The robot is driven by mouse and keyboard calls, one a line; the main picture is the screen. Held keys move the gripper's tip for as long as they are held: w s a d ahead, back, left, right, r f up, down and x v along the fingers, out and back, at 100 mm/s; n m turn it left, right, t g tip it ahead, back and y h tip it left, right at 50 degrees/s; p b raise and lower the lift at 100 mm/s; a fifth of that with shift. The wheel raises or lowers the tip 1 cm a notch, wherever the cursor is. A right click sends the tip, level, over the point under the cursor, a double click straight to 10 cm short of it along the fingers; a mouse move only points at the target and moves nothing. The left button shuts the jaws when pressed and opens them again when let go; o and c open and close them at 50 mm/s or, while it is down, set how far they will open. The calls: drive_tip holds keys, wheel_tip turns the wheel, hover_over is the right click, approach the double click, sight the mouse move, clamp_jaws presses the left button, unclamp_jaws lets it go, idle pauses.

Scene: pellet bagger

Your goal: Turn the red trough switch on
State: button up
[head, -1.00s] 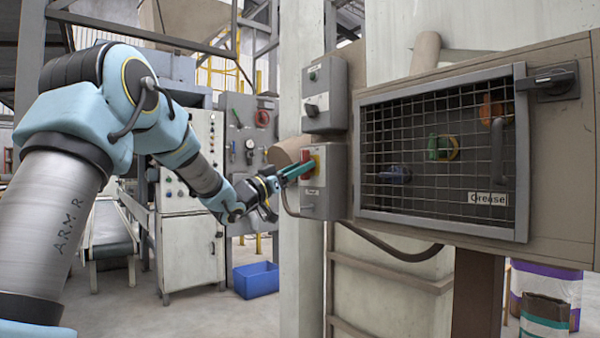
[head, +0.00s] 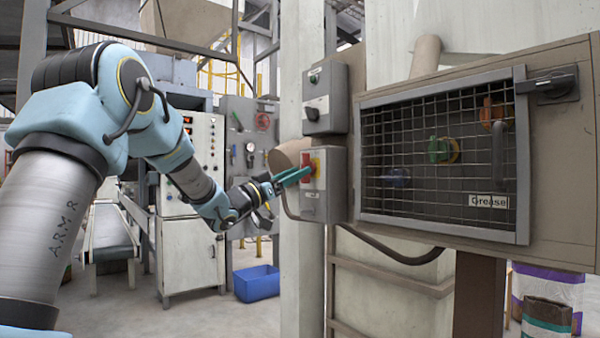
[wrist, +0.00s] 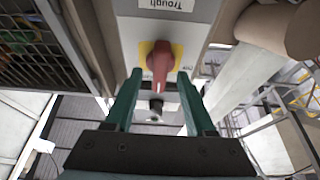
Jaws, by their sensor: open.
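The red trough switch (head: 315,167) is a red rotary handle on a yellow plate, on the front of the lower grey box (head: 325,196). In the wrist view the red handle (wrist: 161,62) lies lengthwise in the picture, under an upside-down label reading "Trough" (wrist: 168,4). My gripper (head: 303,173) is open, with its teal fingers pointing at the switch. In the wrist view the fingertips (wrist: 160,76) stand one on each side of the handle's near end, with gaps between. I cannot tell how deep the handle sits between them.
Another grey box with a black rotary switch (head: 313,113) is mounted just above. To the right is a mesh-fronted cabinet (head: 370,150) marked "Grease", with coloured valves behind the mesh. A black hose (head: 400,255) hangs below. Open floor lies near the blue bin (head: 256,283).

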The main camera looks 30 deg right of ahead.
drive_tip(key=v, duration=0.9)
drive_tip(key=shift+d, duration=0.1)
